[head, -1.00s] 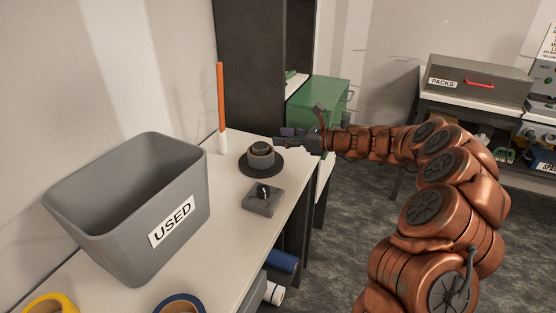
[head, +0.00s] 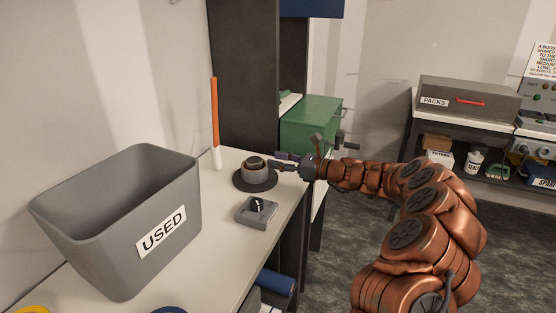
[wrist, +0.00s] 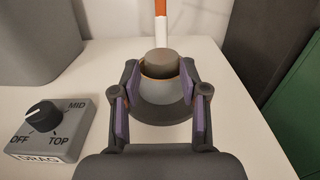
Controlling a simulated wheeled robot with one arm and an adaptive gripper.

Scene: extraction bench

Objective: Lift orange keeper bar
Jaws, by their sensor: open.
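An upright bar (head: 215,113), orange above and white at its lower end, stands at the back of the bench. The wrist view shows part of the bar (wrist: 161,28) behind a round grey piece (wrist: 161,64). That piece, with a thin orange-brown edge, sits on a dark round base (head: 254,184). My gripper (head: 283,161) is at the round piece's right in the head view. In the wrist view my gripper (wrist: 159,80) is open, its purple pads on either side of the round piece, nothing held. I cannot tell whether the pads touch it.
A grey DRAG dial box (head: 257,212) sits in front of the round piece. A large grey USED bin (head: 120,225) takes up the bench's left. A dark cabinet (head: 240,80) rises behind, and a green box (head: 312,122) stands beyond the bench's right edge.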

